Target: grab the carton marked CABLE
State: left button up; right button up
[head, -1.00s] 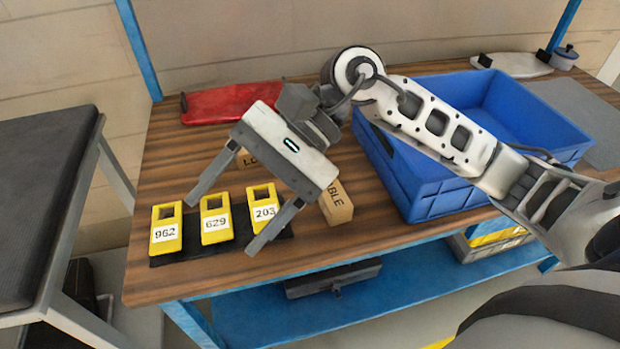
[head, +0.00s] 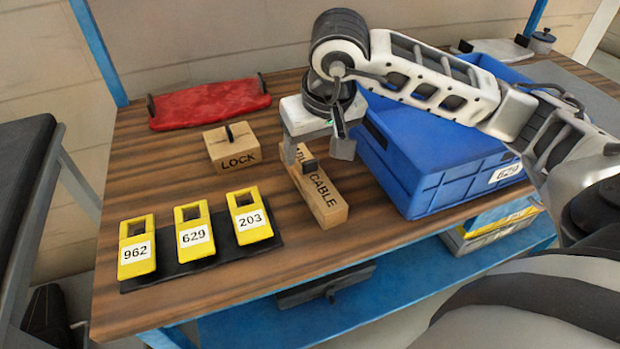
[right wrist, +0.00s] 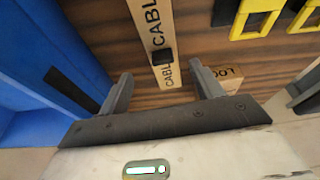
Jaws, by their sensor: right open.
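The CABLE carton (head: 326,203) is a long tan box with black lettering, lying on the wooden bench between the LOCK carton and the blue crate. It also shows in the right wrist view (right wrist: 152,28), with a small black knob (right wrist: 162,56) on top. My right gripper (head: 316,159) is open and empty, pointing down over the carton's far end. In the right wrist view the carton runs between the two spread fingers (right wrist: 161,70), with a gap on each side. I cannot tell how far the fingertips are above it. My left gripper is not in view.
A blue crate (head: 440,185) labelled 629 stands close on the right. The LOCK carton (head: 233,158) is left of the gripper. Yellow tags 962 (head: 136,252), 629 (head: 194,238) and 203 (head: 252,222) lie on a black mat in front. A red object (head: 210,103) lies behind.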

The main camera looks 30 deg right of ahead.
aim_at(310, 160)
jog(key=shift+s+a+x, duration=0.1)
jog(key=shift+a+x, duration=0.05)
jog(key=shift+x, duration=1.35)
jog(key=shift+s+a+x, duration=0.15)
jog(key=shift+x, duration=1.35)
jog(key=c, duration=1.2)
